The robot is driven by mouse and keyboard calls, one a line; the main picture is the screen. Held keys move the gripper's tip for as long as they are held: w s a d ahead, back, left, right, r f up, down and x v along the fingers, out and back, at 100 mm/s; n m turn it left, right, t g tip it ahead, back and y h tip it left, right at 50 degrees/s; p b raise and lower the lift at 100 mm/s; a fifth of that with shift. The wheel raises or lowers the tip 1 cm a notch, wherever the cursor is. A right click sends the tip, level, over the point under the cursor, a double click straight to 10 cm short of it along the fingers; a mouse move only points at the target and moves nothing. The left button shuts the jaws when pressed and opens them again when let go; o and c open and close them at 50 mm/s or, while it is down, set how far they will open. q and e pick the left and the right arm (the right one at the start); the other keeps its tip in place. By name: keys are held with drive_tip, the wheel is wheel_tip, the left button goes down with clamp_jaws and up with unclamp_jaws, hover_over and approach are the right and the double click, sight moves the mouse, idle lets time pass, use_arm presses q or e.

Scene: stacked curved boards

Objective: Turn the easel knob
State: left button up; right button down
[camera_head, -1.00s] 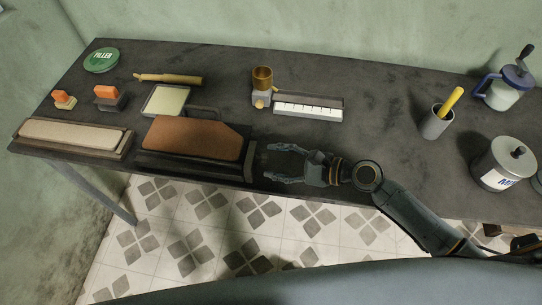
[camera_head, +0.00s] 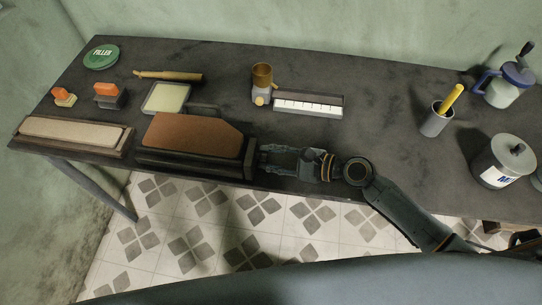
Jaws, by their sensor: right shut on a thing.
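The easel (camera_head: 192,138) is a dark, low stand at the front left of the table, with a brown board leaning on it. My right gripper (camera_head: 264,159) is at the easel's right side, pointing left. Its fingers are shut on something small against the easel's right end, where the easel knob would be. The knob itself is hidden by the fingers and too small to make out. My left gripper is not in view.
The dark table (camera_head: 380,130) is clear right of my gripper up to a grey cup (camera_head: 433,124) and a lidded metal pot (camera_head: 500,162). A long pale block (camera_head: 72,132) lies left.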

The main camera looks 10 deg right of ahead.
drive_tip(key=shift+s+f+n+t+b, duration=0.1)
drive_tip(key=shift+f+n+t+b, duration=0.25)
drive_tip(key=shift+n+b, duration=0.55)
drive_tip(key=n+t+b, duration=0.1)
drive_tip(key=n+b, duration=0.1)
drive_tip(key=b, duration=0.2)
drive_tip(key=shift+t+b, duration=0.35)
drive_tip(key=shift+b, duration=0.05)
drive_tip(key=shift+r+n+t+b, duration=0.1)
drive_tip(key=shift+n+t+b, duration=0.2)
drive_tip(key=shift+n+b, duration=0.45)
drive_tip(key=shift+a, duration=0.1)
drive_tip(key=c, duration=1)
unclamp_jaws()
drive_tip(key=shift+s, duration=0.1)
drive_tip(key=v, duration=1.2)
